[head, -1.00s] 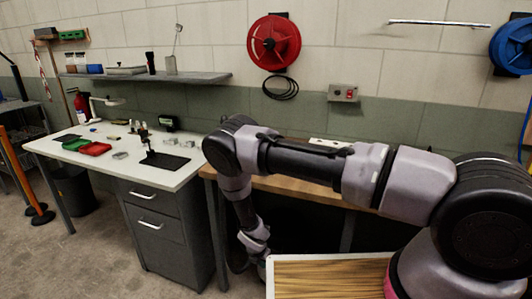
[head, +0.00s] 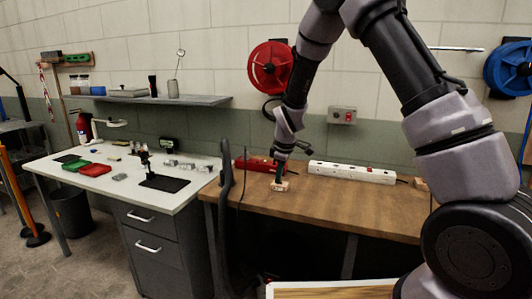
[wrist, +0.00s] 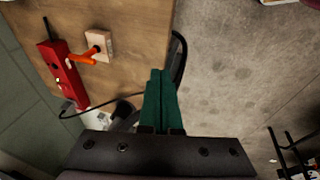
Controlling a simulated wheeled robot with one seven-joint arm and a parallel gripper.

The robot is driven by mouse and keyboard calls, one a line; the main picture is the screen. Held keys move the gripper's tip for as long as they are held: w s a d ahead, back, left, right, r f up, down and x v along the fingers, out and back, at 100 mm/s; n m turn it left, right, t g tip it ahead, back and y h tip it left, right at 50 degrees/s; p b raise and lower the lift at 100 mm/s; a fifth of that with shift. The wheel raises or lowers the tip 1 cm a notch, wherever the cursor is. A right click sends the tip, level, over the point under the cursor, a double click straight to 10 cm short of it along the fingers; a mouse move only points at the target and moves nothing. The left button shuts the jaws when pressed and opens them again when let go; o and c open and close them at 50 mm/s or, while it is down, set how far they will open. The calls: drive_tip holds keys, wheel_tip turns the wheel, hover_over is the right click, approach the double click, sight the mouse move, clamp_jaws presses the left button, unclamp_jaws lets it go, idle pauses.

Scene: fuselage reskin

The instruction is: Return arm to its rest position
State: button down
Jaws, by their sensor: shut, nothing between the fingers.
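My gripper (head: 278,180) hangs from my raised arm over the wooden bench (head: 350,210) in the head view. Its green fingers show pressed together in the wrist view (wrist: 157,85), shut with nothing between them. The small wooden block (head: 281,186) appears by the fingertips in the head view. In the wrist view the block (wrist: 98,42), with an orange piece at it, lies on the bench apart from the fingers. I cannot tell the exact height of the fingers above the bench.
A red power strip (head: 258,165) and a white power strip (head: 352,172) lie along the bench's back. A black upright post (head: 226,195) stands at its left front. A white table (head: 120,175) with trays and small parts is at left. A black cable (wrist: 95,105) loops near the fingers.

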drive_tip(key=s+d+r+m, duration=0.3)
drive_tip(key=d+r, duration=0.1)
drive_tip(key=r, duration=0.4)
drive_tip(key=s+d+r+m+t+y, duration=0.1)
drive_tip(key=s+d+r+m, duration=0.3)
drive_tip(key=r, duration=0.3)
drive_tip(key=s+d+r+m, duration=0.25)
drive_tip(key=d+r, duration=0.25)
drive_tip(key=r, duration=0.3)
drive_tip(key=s+d+r+m+t, duration=0.1)
drive_tip(key=s+d+r+m, duration=0.2)
drive_tip(key=s, duration=0.6)
drive_tip(key=s+d+r+m+t, duration=0.1)
drive_tip(key=s+d+r+m, duration=0.3)
drive_tip(key=s, duration=0.6)
drive_tip(key=shift+d+r+m+t, duration=0.15)
drive_tip(key=shift+r+m+t, duration=0.3)
drive_tip(key=shift+m, duration=0.5)
